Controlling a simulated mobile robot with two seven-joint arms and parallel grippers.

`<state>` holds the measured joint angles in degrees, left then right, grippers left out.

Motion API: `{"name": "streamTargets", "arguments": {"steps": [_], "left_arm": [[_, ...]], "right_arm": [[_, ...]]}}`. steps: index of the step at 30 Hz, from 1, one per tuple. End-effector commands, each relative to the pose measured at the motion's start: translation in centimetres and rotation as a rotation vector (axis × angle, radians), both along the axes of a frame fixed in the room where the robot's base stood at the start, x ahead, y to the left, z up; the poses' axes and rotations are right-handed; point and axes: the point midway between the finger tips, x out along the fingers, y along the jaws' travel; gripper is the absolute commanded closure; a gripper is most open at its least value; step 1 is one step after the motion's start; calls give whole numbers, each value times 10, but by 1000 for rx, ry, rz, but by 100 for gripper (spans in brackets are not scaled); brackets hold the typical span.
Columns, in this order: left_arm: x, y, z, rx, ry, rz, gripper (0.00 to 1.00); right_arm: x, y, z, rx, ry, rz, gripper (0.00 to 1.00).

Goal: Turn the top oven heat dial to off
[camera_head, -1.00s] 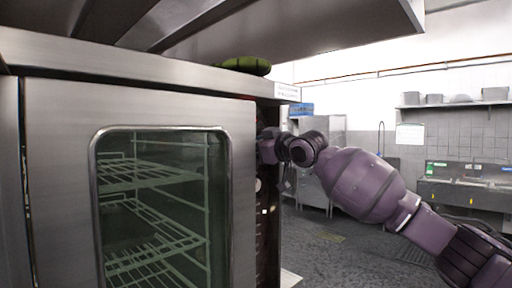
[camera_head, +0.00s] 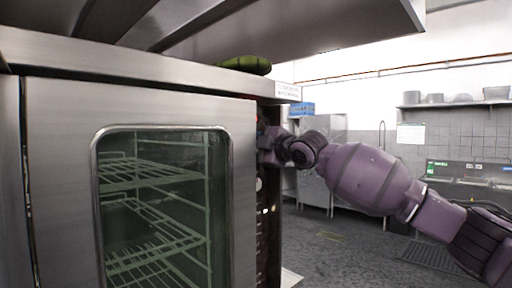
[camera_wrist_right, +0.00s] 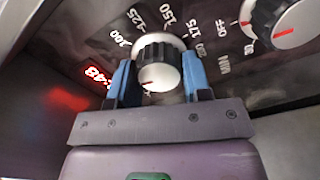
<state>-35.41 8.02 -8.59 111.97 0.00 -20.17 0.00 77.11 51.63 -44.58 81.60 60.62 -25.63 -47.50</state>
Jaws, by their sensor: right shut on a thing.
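The oven (camera_head: 60,150) fills the left of the head view, with its control panel on the narrow strip right of the glass door. In the right wrist view, the heat dial (camera_wrist_right: 160,50) has a white cap, a black ridged ring and a small red mark at its lower edge. Numbers from about 100 to 200 are printed around it. My right gripper (camera_wrist_right: 158,80) has its blue fingers on both sides of this dial, shut on it. In the head view my right gripper (camera_head: 264,146) is at the upper panel, and the dial is hidden there. My left gripper is not in view.
A red lit display (camera_wrist_right: 97,74) is at left. A green object (camera_head: 245,65) lies on the oven. Open floor (camera_head: 350,245) lies to the right.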

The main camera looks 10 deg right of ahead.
Motion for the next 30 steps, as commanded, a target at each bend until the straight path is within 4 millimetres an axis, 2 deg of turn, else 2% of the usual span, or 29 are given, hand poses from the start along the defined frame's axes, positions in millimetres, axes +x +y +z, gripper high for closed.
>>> {"name": "streamTargets", "arguments": {"steps": [9,26,27,30], "left_arm": [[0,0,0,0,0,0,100],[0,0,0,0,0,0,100],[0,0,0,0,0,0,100],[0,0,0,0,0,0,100]], "right_arm": [[0,0,-1,-111,-73,0,79],[0,0,-1,-138,-90,0,79],[0,0,-1,-138,-90,0,54],[0,0,-1,-137,-90,0,38]]}}
